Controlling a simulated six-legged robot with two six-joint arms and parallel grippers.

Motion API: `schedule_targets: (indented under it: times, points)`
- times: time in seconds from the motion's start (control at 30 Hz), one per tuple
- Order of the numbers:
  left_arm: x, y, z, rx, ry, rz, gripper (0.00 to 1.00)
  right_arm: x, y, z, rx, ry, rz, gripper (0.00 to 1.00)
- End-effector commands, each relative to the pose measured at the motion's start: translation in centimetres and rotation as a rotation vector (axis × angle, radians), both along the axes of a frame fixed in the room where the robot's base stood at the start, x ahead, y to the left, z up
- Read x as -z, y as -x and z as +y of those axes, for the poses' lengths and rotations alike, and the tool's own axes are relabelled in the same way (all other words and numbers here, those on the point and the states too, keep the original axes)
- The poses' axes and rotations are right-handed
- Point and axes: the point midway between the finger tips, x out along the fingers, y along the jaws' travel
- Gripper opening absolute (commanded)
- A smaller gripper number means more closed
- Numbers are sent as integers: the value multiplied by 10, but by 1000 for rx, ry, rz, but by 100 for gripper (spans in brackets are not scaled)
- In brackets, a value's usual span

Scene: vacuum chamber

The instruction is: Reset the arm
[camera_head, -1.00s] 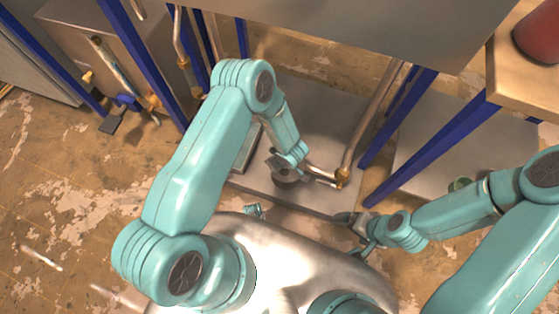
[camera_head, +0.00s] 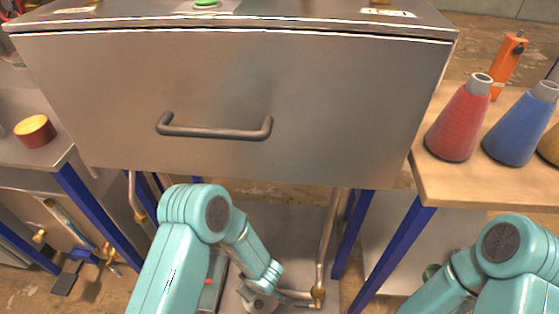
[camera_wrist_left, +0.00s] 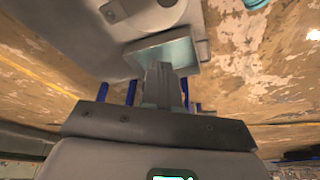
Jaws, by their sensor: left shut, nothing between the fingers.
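My left arm (camera_head: 185,235) is teal and bent, reaching down in front of the vacuum chamber at the lower middle of the head view. Its wrist end (camera_head: 262,285) is at the bottom edge, and the gripper there is largely cut off. In the left wrist view my left gripper (camera_wrist_left: 164,72) has its grey fingers together, with nothing held. My right arm (camera_head: 500,262) is bent at the lower right of the head view. Its gripper is outside the frame.
The steel chamber (camera_head: 300,90) with a bar handle (camera_head: 215,132) fills the upper middle. A wooden table (camera_head: 450,185) at right carries a red flask (camera_head: 458,125), a blue flask (camera_head: 522,128) and an orange tool (camera_head: 508,60). Blue legs (camera_head: 395,255) stand beside the arms.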

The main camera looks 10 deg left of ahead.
Motion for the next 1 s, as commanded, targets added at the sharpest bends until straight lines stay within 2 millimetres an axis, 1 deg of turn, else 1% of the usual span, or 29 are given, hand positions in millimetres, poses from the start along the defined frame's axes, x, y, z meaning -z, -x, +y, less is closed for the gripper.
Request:
schedule_targets:
  times: [0.07,0.1,0.17,0.2,0.3,0.37,0.47,0.7,0.8,0.9,1.0]
  points:
    - [1,-1,8,-22,0,2,0,0,0,0,0,0,0,100]
    - [-1,-3,17,-48,1,-2,0,0,0,0,0,0,0,100]
    - [-6,2,40,-76,3,5,0,0,0,0,0,0,0,100]
    - [-9,7,50,-30,14,8,0,0,0,0,0,0,0,100]
    - [-14,20,56,134,78,11,0,0,0,0,0,0,0,100]
    - [-18,31,52,245,131,15,0,0,0,0,0,0,0,100]
    - [-24,52,37,424,224,26,0,0,0,0,0,0,0,100]
    - [-42,111,-9,797,428,76,0,0,0,0,0,0,0,100]
    - [-48,135,-27,930,508,107,0,0,0,0,0,0,0,100]
    - [-86,134,-27,917,515,112,0,-38,0,0,0,0,0,100]
    - [-112,134,-27,916,515,111,0,-65,0,0,0,0,-1,100]
